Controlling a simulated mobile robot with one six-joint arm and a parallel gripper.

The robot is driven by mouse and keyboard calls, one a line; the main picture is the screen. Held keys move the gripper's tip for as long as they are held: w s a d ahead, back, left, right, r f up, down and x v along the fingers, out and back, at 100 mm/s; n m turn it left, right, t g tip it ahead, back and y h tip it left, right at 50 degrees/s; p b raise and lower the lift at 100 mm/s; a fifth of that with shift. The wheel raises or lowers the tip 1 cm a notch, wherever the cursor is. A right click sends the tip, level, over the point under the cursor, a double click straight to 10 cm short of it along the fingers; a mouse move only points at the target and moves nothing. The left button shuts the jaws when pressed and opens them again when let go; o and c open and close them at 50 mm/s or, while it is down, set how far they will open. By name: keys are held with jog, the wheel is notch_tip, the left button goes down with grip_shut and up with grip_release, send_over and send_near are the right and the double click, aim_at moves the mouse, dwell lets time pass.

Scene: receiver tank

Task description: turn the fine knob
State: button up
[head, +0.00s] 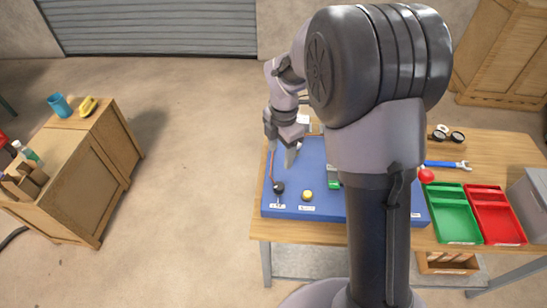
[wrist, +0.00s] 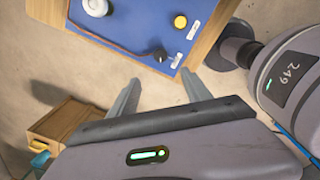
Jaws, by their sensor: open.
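A blue panel (head: 320,211) lies on the wooden table, and its near left corner carries a black knob (head: 279,187) and a yellow knob (head: 307,195). White labels sit by both but are too small to read, so I cannot tell which is the fine knob. The wrist view shows the black knob (wrist: 160,55), the yellow knob (wrist: 180,21) and a white round part (wrist: 95,7). My gripper (head: 282,148) is open and empty above the panel's left side. In the wrist view its fingertips (wrist: 157,84) are apart from both knobs. My arm hides the panel's middle.
Right of the panel are a green tray (head: 452,235), a red tray (head: 511,235), a red ball-like part (head: 426,175) and a blue wrench (head: 446,165). A brown wire runs along the panel's left edge. Open floor lies left of the table, before a wooden cabinet (head: 75,190).

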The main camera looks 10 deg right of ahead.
aim_at(279, 185)
jog(key=f+b, duration=0.1)
jog(key=f, duration=0.4)
jog(key=f+b, duration=0.2)
jog(key=f, duration=0.4)
jog(key=f+b, duration=0.2)
jog(key=f, duration=0.3)
jog(key=shift+w+f, duration=0.25)
jog(key=shift+f, duration=0.1)
grip_shut()
jog(key=shift+m, duration=0.4)
